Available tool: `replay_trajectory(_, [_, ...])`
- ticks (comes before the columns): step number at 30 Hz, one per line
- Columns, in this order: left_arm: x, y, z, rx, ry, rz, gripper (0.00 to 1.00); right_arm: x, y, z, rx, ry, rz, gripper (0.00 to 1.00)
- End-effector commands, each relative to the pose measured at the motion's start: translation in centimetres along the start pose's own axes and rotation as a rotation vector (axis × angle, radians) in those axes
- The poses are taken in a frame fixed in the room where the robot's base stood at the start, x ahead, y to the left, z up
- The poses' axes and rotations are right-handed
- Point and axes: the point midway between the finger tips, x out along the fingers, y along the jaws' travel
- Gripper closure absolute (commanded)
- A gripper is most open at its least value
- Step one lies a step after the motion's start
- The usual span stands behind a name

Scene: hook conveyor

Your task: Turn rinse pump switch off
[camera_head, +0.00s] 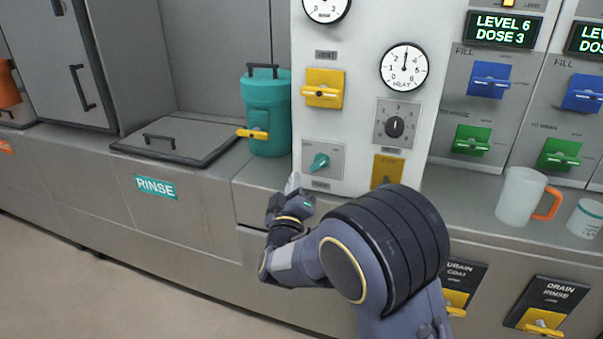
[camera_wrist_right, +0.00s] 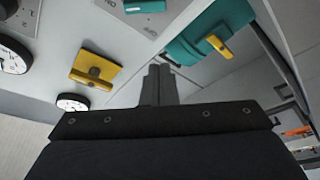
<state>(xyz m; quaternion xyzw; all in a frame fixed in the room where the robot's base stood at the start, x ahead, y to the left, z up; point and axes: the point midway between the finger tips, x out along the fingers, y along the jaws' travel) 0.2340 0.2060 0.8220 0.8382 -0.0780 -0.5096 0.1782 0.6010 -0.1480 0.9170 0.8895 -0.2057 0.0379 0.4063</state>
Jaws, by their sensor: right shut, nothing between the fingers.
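A teal rotary knob (camera_head: 320,162) sits on a small grey plate low on the white control panel, right of the teal container. Its handle is tilted, and its small labels are too small to read. Its colour matches the RINSE sign, so it seems to be the rinse pump switch. In the right wrist view a teal part of it shows at the top edge (camera_wrist_right: 146,5). My right gripper (camera_head: 293,184) is shut and empty, just below and left of the knob and apart from it. Its closed fingers also show in the wrist view (camera_wrist_right: 160,80). My left gripper is out of view.
The teal container (camera_head: 264,100) with a yellow tap (camera_head: 252,134) stands close left of the knob. A yellow switch (camera_head: 323,88) is above it, and another yellow one (camera_head: 387,170) is to the right. A mug (camera_head: 520,196) stands on the right ledge.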

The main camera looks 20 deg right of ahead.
Motion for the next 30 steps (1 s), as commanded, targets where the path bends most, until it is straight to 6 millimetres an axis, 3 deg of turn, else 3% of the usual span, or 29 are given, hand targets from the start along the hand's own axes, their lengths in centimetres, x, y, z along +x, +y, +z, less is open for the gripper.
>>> replay_trajectory(5, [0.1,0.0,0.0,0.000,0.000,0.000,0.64,2.6,0.1,0.1,0.000,-0.001,0.003,1.00])
replay_trajectory(15, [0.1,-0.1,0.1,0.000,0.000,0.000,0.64,9.8,0.1,0.1,-0.001,0.000,0.003,1.00])
replay_trajectory(21, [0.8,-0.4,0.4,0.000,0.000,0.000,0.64,8.6,-0.1,3.0,-0.001,-0.002,-0.001,1.00])
replay_trajectory(30, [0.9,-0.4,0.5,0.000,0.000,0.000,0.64,8.2,0.0,3.9,0.001,-0.001,-0.001,1.00])
